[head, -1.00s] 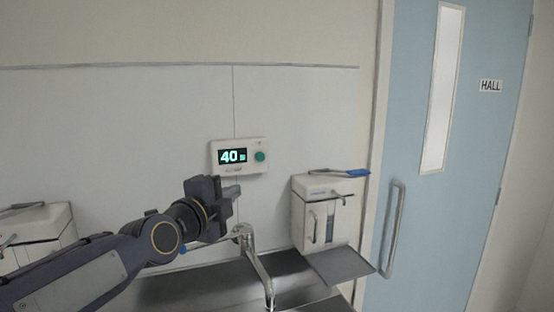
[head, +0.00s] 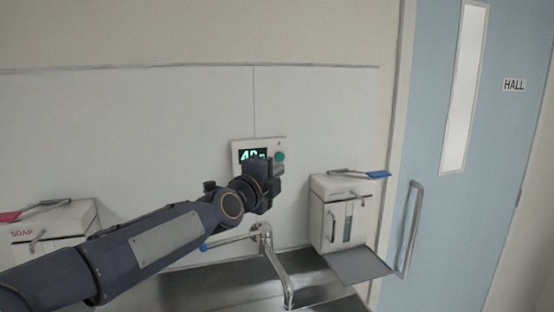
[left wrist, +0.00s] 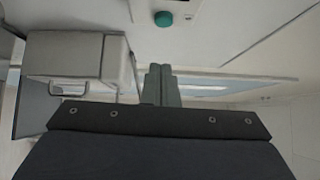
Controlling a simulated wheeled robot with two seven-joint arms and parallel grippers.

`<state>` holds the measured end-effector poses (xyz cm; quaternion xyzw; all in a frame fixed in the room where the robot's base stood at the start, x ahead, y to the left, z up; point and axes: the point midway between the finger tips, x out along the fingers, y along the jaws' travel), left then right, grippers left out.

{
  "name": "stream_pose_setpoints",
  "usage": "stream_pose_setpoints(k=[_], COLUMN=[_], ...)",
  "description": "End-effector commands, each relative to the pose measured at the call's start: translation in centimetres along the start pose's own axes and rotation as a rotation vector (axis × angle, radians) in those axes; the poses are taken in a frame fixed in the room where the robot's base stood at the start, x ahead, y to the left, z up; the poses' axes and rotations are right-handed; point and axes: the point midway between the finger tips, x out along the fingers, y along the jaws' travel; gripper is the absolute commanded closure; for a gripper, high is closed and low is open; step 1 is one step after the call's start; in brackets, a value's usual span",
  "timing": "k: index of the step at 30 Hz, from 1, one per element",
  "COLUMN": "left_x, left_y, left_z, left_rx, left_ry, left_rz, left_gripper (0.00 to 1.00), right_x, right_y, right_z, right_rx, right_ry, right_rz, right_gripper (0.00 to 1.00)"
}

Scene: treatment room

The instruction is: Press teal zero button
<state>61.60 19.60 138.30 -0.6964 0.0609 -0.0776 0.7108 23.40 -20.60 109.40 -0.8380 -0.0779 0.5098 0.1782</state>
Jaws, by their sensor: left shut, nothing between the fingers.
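The teal button (head: 279,156) sits on the right side of a white wall unit (head: 236,151) with a lit display (head: 250,155). The display's lower part is hidden behind my left gripper (head: 280,170), and its first digit looks like a 4. The gripper is just below the button in the head view. In the left wrist view the button (left wrist: 163,18) is at the top centre, apart from the shut, empty fingertips (left wrist: 160,68). I cannot tell how far the fingertips are from the wall. My right gripper is not in view.
A white dispenser (head: 322,215) with a blue lever hangs to the right, and a soap dispenser (head: 60,235) to the left. A blue door (head: 440,220) marked HALL is at the right.

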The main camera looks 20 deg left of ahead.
Motion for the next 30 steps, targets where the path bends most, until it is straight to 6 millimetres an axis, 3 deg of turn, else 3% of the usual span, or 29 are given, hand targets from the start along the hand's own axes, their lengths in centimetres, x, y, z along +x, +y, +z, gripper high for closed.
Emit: stream_pose_setpoints(k=[4,10,30], left_x=[3.3,5.2,6.8], left_y=[-0.2,0.1,0.3], left_z=[0.0,2.1,3.7], left_rx=[-0.003,-0.004,0.0], left_ry=[0.001,-0.004,0.0], left_rz=[0.003,0.002,-0.002], left_gripper=[1.0,1.0,1.0], right_x=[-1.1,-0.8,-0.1], right_y=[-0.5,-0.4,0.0], right_z=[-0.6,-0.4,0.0], right_rx=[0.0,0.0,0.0], right_ry=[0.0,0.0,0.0], right_rz=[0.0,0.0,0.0], right_gripper=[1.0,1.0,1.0])
